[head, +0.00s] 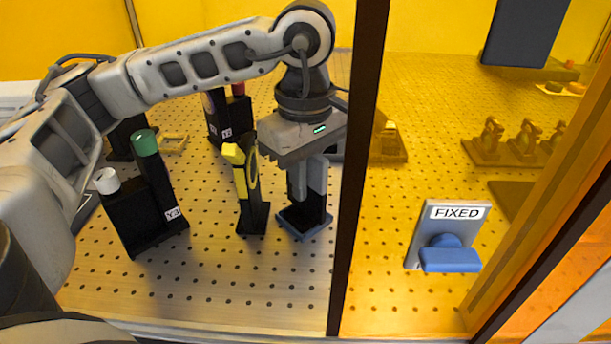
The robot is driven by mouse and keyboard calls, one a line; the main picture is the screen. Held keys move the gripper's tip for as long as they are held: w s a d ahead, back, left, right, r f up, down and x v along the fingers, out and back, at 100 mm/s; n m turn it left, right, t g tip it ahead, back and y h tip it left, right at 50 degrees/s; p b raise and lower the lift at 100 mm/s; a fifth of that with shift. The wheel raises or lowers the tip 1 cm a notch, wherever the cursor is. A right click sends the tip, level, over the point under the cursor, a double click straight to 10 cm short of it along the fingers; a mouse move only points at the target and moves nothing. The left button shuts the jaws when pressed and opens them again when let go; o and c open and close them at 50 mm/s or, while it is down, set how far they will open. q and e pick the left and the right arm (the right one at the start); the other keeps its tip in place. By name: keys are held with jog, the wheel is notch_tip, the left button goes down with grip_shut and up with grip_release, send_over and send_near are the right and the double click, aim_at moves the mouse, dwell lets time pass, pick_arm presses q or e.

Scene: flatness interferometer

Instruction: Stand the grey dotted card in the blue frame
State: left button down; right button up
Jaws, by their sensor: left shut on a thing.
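My left gripper (305,208) points straight down at the middle of the bench, inside the yellow enclosure. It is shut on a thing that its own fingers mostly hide. No dots show, so I cannot tell whether this is the grey dotted card. At the fingertips is a dark, low piece with a blue base (290,229), which may be the blue frame. I cannot tell whether the held thing touches it. My right gripper is not in view.
A black and yellow upright holder (241,180) stands close left of the gripper. A black block with white and green knobs (140,215) is farther left; another black block (228,118) stands behind. A dark post (357,170) and an amber panel with a blue-handled FIXED plate (424,228) bound the right.

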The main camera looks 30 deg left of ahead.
pick_arm(q)
jog(key=shift+f, duration=0.2)
jog(key=c, duration=1.5)
grip_release()
jog(key=shift+r, duration=0.15)
notch_tip(320, 180, up, 12)
jog(key=shift+r+p, duration=0.1)
jog(key=shift+p, duration=0.75)
